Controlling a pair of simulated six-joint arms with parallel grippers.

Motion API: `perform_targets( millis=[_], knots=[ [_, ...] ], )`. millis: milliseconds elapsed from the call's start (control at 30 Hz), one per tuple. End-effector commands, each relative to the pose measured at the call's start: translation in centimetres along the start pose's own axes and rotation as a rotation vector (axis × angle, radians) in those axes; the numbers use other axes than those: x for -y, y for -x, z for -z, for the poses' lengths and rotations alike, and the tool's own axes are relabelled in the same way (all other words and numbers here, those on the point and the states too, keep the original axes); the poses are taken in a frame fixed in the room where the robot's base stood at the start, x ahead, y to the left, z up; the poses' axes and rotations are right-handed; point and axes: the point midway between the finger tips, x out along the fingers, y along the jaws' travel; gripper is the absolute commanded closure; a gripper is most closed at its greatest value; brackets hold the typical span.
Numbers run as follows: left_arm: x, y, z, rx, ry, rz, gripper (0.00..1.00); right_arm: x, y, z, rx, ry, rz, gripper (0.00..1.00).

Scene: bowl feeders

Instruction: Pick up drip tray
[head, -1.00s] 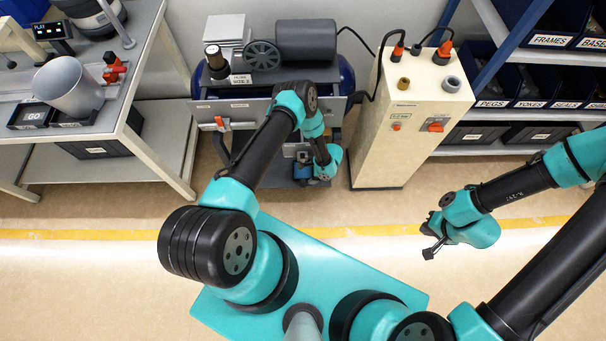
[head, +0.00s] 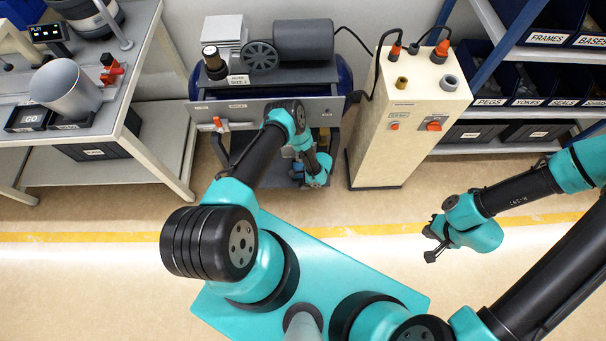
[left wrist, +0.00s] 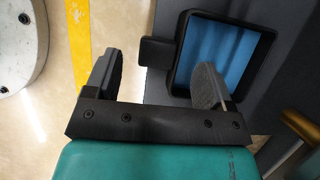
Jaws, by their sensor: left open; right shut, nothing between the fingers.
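The drip tray (left wrist: 179,48) shows in the left wrist view as a square black-rimmed tray with a blue inside. A short black tab (left wrist: 157,51) sticks out from its left side. My left gripper (left wrist: 157,78) is open, with the tab ahead of the gap between its fingers. The right finger overlaps the tray's near edge in the picture; I cannot tell whether it touches. In the head view my left gripper (head: 298,173) is low in front of the compressor, largely hidden by its own wrist. My right gripper (head: 431,243) is shut and empty over the floor.
The compressor (head: 330,72) has a grey front panel (head: 245,110) above my left wrist. A cream cabinet (head: 405,125) stands close on the right. A workbench (head: 140,100) is on the left. The floor in front is clear. A brass fitting (left wrist: 300,125) shows near the left gripper.

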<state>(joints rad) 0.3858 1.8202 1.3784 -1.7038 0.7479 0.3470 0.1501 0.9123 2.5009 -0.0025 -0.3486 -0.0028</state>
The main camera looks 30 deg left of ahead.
Motion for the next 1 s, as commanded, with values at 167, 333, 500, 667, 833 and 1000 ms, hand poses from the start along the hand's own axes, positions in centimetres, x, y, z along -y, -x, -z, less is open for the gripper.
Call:
perform_targets(
  millis=[167,333,500,667,833,1000],
  knots=[
    [-0.1,-2.5,-0.6,0.0,0.012,-0.006,0.23,0.0,0.0,0.0,0.0,0.0,0.0,1.0],
    [-0.1,-2.9,-0.7,0.0,0.013,-0.006,0.23,0.0,0.0,0.0,0.0,0.0,0.0,1.0],
    [-0.1,-2.9,-0.7,0.0,0.013,-0.006,0.23,0.0,0.0,0.0,0.0,0.0,0.0,1.0],
    [-0.1,-2.9,-0.7,0.0,0.013,-0.006,0.23,0.0,0.0,0.0,0.0,0.0,0.0,1.0],
    [-0.1,-2.9,-0.7,0.0,0.013,-0.006,0.36,0.0,0.0,0.0,0.0,0.0,0.0,1.0],
    [-0.1,-2.9,-0.7,0.0,0.013,-0.006,0.52,0.0,0.0,0.0,0.0,0.0,0.0,1.0]
  ],
)
